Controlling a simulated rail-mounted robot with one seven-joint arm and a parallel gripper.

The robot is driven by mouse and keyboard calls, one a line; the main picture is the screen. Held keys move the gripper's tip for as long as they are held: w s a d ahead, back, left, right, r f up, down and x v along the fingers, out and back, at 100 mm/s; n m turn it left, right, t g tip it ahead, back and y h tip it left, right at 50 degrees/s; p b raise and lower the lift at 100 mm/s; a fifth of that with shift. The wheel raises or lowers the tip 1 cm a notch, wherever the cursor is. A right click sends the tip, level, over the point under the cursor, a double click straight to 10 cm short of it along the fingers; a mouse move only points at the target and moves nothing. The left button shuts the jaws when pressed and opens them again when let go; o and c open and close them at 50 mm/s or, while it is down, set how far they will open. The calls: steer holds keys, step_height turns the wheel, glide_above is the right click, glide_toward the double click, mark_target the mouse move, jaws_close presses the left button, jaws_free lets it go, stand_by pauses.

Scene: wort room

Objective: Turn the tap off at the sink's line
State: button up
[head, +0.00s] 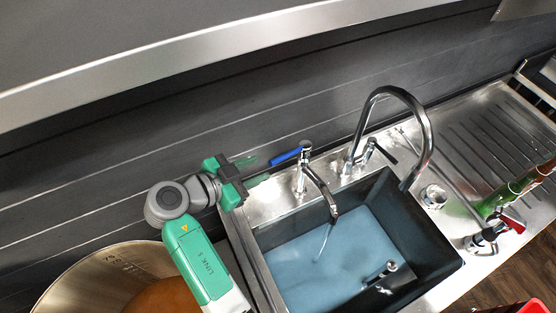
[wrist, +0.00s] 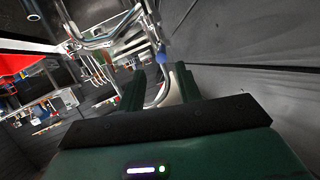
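The sink (head: 440,262) is a dark basin set in a steel counter, with bluish water in it. A small chrome tap (head: 302,172) with a blue lever (head: 285,157) stands at its back left. A thin stream of water (head: 324,242) falls from the tap's spout. The lever points left toward my gripper (head: 256,170), which is just left of it, apart from it. In the wrist view my gripper (wrist: 162,88) has its two green fingers spread with nothing between them. The lever's blue end (wrist: 161,58) shows beyond the fingertips.
A tall gooseneck faucet (head: 425,130) stands right of the tap. A ribbed drainboard (head: 480,135), a green bottle (head: 500,201) and a red-handled fitting (head: 489,236) are at the right. A large round vessel (head: 85,283) stands at lower left. The dark wall (head: 240,110) is close behind.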

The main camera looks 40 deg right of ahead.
mark_target(269, 164)
steer(key=p+x, duration=0.1)
steer(key=x, duration=0.6)
steer(key=shift+w+d+f, duration=0.1)
steer(key=shift+d, duration=0.1)
jaws_close()
